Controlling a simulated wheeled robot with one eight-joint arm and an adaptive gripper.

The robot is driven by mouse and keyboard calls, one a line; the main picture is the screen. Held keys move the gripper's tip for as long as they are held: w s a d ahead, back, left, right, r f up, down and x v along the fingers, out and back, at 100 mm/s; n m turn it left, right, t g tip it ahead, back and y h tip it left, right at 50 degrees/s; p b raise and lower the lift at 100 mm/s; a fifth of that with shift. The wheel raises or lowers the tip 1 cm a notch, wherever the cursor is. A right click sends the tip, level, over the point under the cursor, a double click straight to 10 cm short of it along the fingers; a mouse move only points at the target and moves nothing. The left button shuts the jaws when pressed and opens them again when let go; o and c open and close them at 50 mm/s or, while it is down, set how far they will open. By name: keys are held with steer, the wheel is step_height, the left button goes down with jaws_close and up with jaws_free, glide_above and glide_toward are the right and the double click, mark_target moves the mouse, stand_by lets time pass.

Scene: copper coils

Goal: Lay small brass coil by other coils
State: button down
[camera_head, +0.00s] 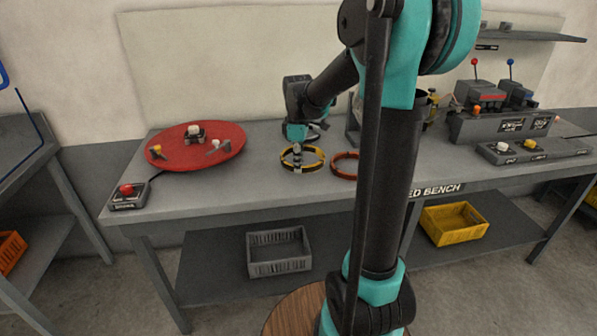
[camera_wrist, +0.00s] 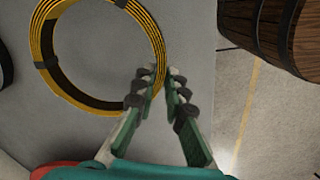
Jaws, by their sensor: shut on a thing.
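The brass coil (camera_head: 315,164) is a yellow ring with dark bands. An orange-red copper coil (camera_head: 341,171) lies just right of the brass coil in the head view, partly hidden behind my arm.
A red round plate (camera_head: 180,160) with small parts and a red-button box (camera_head: 128,197) are at the bench's left. Control boxes (camera_head: 500,126) stand at the right. A wooden barrel (camera_wrist: 268,30) is beyond the bench edge in the wrist view. Bench between plate and coil is clear.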

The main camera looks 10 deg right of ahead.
steer(key=shift+f, duration=1.55)
steer(key=c, duration=1.6)
jaws_free()
step_height(320, 180, up, 12)
steer(key=shift+s+f, duration=0.15)
steer(key=s+d+f+m+t, duration=0.1)
steer(key=s+f+m, duration=0.3)
steer(key=s+f, duration=0.2)
steer(key=s+d+f+m+t, duration=0.1)
steer(key=s+f+m, duration=0.4)
steer(key=s+f, duration=0.1)
steer(key=s+d+f+m+t, duration=0.2)
steer(key=s+f+m, duration=0.2)
steer(key=s+f, duration=0.2)
steer(key=shift+s+f+m, duration=0.15)
steer(key=shift+s+f, duration=0.05)
steer(key=shift+s, duration=0.4)
steer(key=shift+s+f+m, duration=0.15)
steer(key=shift+s+f, duration=0.05)
steer(key=shift+s, duration=0.35)
